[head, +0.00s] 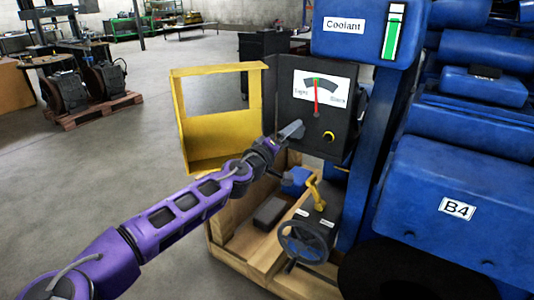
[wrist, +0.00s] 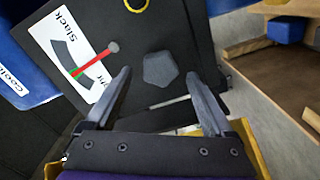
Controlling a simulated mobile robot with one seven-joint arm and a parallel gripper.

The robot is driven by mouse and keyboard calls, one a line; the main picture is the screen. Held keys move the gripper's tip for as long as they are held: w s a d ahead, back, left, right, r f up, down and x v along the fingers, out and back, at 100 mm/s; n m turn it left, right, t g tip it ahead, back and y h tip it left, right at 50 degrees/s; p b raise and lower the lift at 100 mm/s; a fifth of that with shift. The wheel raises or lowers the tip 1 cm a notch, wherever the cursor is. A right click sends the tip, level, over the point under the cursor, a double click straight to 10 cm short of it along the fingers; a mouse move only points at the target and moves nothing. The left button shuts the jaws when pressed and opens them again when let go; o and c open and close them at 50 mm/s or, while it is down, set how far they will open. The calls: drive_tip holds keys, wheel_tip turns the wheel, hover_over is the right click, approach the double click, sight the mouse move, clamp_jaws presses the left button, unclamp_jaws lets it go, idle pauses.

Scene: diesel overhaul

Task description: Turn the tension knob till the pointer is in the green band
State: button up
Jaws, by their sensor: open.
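The tension gauge (head: 320,88) is a white dial marked Tight and Slack on a dark box. Its red pointer (head: 316,98) stands nearly upright, and its tip overlaps the small green band (head: 316,80). In the wrist view the red pointer (wrist: 92,61) also reaches the green band. A dark, many-sided knob (wrist: 160,68) sits on the box face below the pointer's pivot. My gripper (head: 292,130) is at the box face, hiding this knob in the head view. In the wrist view its fingers are spread on either side of the knob; contact is unclear.
A black button with a yellow ring (head: 328,136) is right of the knob. The yellow door (head: 222,140) hangs open at left. Below are a handwheel (head: 304,241) and a yellow lever (head: 317,193). A blue Coolant tank (head: 362,45) is above.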

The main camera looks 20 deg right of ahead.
drive_tip(key=v, duration=1.5)
drive_tip(key=shift+s, duration=0.1)
